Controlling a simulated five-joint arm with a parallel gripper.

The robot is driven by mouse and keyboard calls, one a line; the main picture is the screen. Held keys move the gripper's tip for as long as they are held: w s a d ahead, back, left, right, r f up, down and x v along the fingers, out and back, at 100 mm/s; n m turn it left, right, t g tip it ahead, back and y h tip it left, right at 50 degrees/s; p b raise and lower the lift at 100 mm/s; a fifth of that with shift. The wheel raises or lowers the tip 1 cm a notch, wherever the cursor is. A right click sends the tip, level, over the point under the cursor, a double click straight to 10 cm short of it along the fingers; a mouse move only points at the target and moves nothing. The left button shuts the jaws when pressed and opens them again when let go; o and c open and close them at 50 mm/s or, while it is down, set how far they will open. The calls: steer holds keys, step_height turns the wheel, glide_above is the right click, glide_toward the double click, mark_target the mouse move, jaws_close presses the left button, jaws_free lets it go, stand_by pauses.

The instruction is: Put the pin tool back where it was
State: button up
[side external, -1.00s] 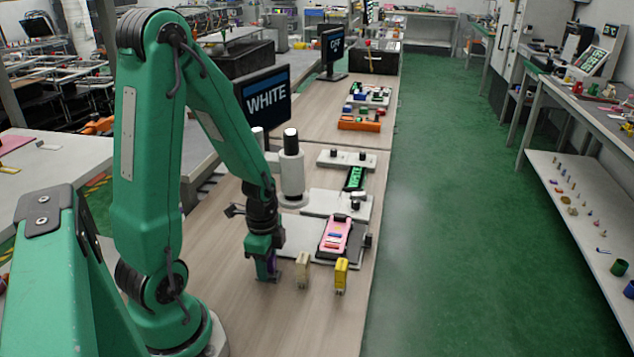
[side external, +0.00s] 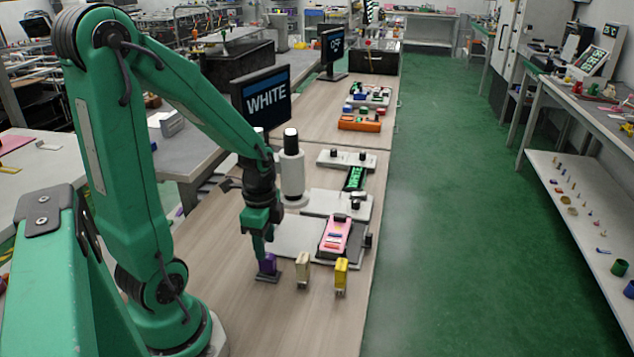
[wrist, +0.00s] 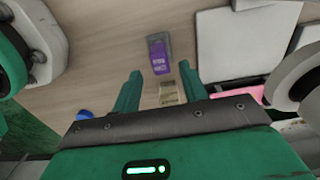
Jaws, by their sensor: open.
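A purple block tool (side external: 267,264) stands upright on a small dark base on the wooden bench; which tool is the pin tool is not clear from its look. It also shows in the wrist view (wrist: 158,60), just beyond and between my fingertips. A cream block tool (side external: 302,266) and a yellow block tool (side external: 341,275) stand to its right. The cream one appears in the wrist view (wrist: 171,94) between the fingers. My gripper (side external: 262,246) is open, pointing down, just above the purple tool. Its two fingers (wrist: 158,70) are spread with nothing held.
A pink tray-like part (side external: 335,236) sits on a dark plate to the right. A white cylinder (side external: 292,165) stands behind my gripper. Screens reading WHITE (side external: 266,98) and another word stand at the back. The front of the bench is clear.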

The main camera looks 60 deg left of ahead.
mark_target(269, 256)
steer(key=shift+r, duration=2.9)
steer(key=d+r+n+t, duration=0.5)
steer(key=d+r+n, duration=0.4)
steer(key=d+r, duration=0.1)
steer(key=shift+s+d+r+t, duration=0.3)
steer(key=shift+d+r, duration=0.1)
steer(key=shift+d, duration=0.1)
